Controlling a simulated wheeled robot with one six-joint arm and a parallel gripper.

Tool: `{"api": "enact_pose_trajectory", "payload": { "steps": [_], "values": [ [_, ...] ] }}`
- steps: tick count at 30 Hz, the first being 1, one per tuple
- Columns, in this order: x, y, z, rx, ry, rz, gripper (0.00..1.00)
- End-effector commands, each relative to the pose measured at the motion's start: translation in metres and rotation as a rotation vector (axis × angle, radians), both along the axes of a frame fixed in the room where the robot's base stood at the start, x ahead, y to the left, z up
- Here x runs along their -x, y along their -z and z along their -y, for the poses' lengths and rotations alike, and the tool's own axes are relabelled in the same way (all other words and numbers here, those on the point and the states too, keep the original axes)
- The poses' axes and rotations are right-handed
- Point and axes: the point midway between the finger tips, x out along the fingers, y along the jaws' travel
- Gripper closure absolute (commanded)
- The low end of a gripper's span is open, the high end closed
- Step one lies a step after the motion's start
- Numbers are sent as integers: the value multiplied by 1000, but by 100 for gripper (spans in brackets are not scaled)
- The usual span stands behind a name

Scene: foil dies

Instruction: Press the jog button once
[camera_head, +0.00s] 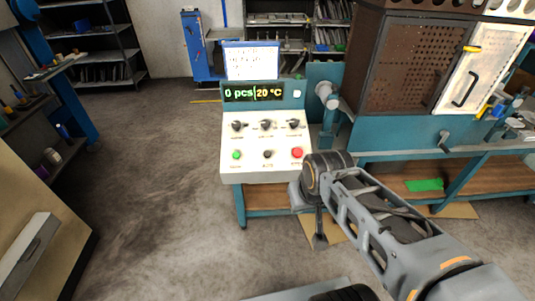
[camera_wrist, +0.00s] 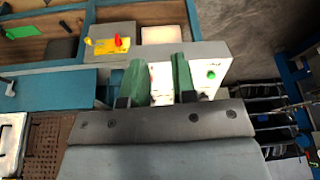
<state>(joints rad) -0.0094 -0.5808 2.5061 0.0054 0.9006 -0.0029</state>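The control panel (camera_head: 268,172) is a sloped white box on a teal stand. Its front row holds a green button (camera_head: 236,155), a small black button (camera_head: 267,154) and a red button (camera_head: 297,152). The labels under them are too small to read surely, so I cannot tell which is the jog button. Three black knobs sit above. The display (camera_head: 262,93) reads "0 pcs" and "20 °C". My gripper (camera_wrist: 160,62) has its green fingers apart over the pale panel, with nothing seen between them. The green button (camera_wrist: 211,75) shows right of the fingers.
A teal bench with a rusty perforated guard (camera_head: 405,65) stands right of the panel. A white sign (camera_head: 251,60) rises behind the display. In the wrist view, a yellow piece with a red part (camera_wrist: 120,42) lies beyond the fingers. The floor left of the panel is clear.

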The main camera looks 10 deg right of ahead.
Motion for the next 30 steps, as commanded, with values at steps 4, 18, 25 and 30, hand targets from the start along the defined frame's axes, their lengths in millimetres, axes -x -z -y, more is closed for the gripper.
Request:
{"api": "enact_pose_trajectory", "payload": {
  "steps": [4, 18, 25, 30],
  "values": [
    [0, 0, 0, 0, 0, 0, 89],
    [0, 0, 0, 0, 0, 0, 100],
    [0, 0, 0, 0, 0, 0, 100],
    [0, 0, 0, 0, 0, 0, 100]
  ]
}}
